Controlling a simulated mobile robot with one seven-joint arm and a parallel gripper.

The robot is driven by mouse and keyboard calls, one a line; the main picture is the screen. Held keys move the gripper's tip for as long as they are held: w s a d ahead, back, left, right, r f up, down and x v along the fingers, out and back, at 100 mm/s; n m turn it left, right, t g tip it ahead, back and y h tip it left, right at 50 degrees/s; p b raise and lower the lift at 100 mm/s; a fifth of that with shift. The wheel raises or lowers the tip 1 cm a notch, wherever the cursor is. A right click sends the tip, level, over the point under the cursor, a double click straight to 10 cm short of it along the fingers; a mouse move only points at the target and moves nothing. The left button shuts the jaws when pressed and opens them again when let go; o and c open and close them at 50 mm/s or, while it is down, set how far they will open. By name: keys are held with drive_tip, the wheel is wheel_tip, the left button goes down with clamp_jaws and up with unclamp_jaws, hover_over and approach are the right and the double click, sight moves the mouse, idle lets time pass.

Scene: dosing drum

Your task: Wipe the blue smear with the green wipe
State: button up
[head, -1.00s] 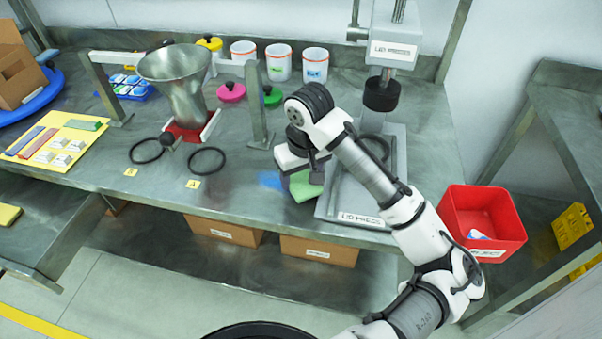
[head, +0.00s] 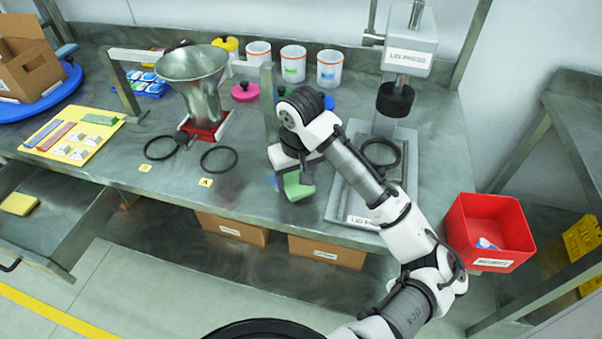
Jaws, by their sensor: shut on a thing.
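The green wipe (head: 299,187) is pressed flat or nearly flat at the bench top in the head view. My gripper (head: 298,174) is above it, pointing down and shut on it; the fingertips are mostly hidden by my wrist. A faint trace of the blue smear (head: 275,181) shows on the grey bench at the wipe's left edge. Whether more of the smear lies under the wipe or my gripper is hidden.
The lid press (head: 345,205) stands just right of the wipe. Two black rings (head: 219,159) and a steel funnel (head: 192,85) on a stand are to the left. A red reject bin (head: 487,228) is at the right. The bench's front edge is close below the wipe.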

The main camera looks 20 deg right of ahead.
sight(265, 180)
drive_tip(key=shift+w+a+f+p, duration=0.1)
drive_tip(key=shift+w+a+p, duration=0.25)
drive_tip(key=shift+w+a, duration=0.4)
drive_tip(key=shift+w+a+f+p, duration=0.1)
drive_tip(key=shift+w+a+p, duration=0.3)
drive_tip(key=shift+a, duration=0.65)
drive_tip(key=shift+w+a+p, duration=0.25)
drive_tip(key=shift+w+a, duration=0.4)
drive_tip(key=shift+a, duration=0.25)
drive_tip(key=shift+w+a+f, duration=0.15)
drive_tip(key=shift+w+a, duration=0.1)
drive_tip(key=shift+a, duration=0.15)
drive_tip(key=shift+f, duration=0.1)
